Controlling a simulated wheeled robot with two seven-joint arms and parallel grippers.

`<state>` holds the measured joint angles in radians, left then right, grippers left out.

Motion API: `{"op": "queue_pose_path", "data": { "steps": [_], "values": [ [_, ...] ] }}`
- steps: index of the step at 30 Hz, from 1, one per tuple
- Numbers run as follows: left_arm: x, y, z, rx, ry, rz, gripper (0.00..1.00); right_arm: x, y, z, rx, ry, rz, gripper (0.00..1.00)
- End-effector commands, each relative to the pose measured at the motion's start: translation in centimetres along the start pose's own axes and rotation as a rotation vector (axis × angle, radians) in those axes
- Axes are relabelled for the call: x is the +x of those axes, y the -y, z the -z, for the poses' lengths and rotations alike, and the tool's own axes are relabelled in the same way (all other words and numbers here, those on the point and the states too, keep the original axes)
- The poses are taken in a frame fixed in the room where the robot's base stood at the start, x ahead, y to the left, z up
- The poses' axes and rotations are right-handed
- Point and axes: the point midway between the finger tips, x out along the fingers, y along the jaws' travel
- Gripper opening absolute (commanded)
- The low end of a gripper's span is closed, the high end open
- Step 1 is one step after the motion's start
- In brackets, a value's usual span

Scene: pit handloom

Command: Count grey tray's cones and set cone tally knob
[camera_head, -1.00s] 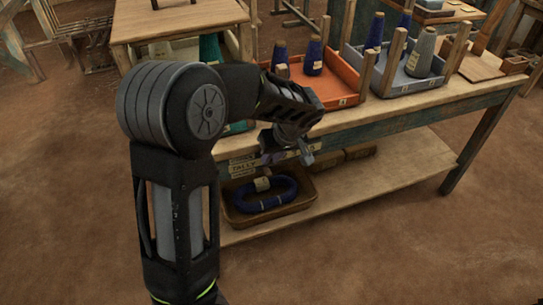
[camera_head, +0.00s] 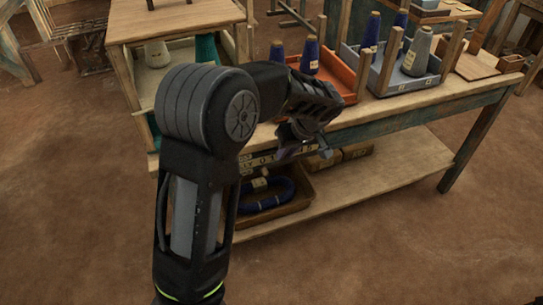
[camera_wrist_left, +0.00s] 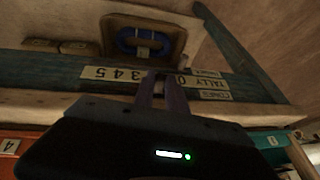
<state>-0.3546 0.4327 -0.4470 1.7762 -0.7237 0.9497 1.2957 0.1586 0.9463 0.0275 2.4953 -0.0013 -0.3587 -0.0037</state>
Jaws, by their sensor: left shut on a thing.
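The grey tray (camera_head: 408,86) stands on the bench top, holding a grey labelled cone (camera_head: 417,52). Two blue cones (camera_head: 371,31) (camera_head: 400,23) stand at its back; posts and the tray edge hide their bases. The tally plate (camera_wrist_left: 112,74) is on the bench's front rail, reading upside down in the left wrist view with TALLY, 0, 3, 4 and 5 showing. My left gripper (camera_wrist_left: 164,88) is at this plate, its fingers covering the marks between 0 and 3. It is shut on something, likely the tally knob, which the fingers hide. My right gripper is not in view.
An orange tray (camera_head: 343,76) with a blue cone (camera_head: 309,57) stands left of the grey tray. Below, a basket (camera_head: 300,204) with a blue yarn coil (camera_head: 274,195) sits on the lower shelf. A wooden table (camera_head: 175,21) is at left. The floor at right is clear.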

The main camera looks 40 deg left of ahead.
Motion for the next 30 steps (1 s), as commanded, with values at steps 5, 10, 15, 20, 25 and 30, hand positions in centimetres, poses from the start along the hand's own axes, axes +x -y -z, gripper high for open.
{"op": "queue_pose_path", "data": {
  "steps": [5, 10, 15, 20, 25, 30],
  "values": [
    [-0.6, -3.4, 0.4, 0.001, -0.004, -0.002, 0.00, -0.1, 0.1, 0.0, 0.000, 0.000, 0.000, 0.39],
    [-0.7, -3.8, 0.3, 0.001, -0.002, -0.003, 0.00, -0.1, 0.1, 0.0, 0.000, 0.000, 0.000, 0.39],
    [-0.7, -3.8, 0.3, 0.000, -0.002, -0.003, 0.17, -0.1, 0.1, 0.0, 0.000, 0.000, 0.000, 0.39],
    [-0.6, -3.8, 0.3, 0.000, -0.001, -0.002, 0.30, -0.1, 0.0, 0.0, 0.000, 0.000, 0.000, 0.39],
    [-0.6, -3.7, 0.3, 0.000, -0.001, -0.001, 0.39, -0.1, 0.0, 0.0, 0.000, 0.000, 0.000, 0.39],
    [-0.6, -3.7, 0.2, 0.001, -0.001, -0.001, 0.39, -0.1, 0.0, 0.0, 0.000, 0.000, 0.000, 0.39]
  ]
}}
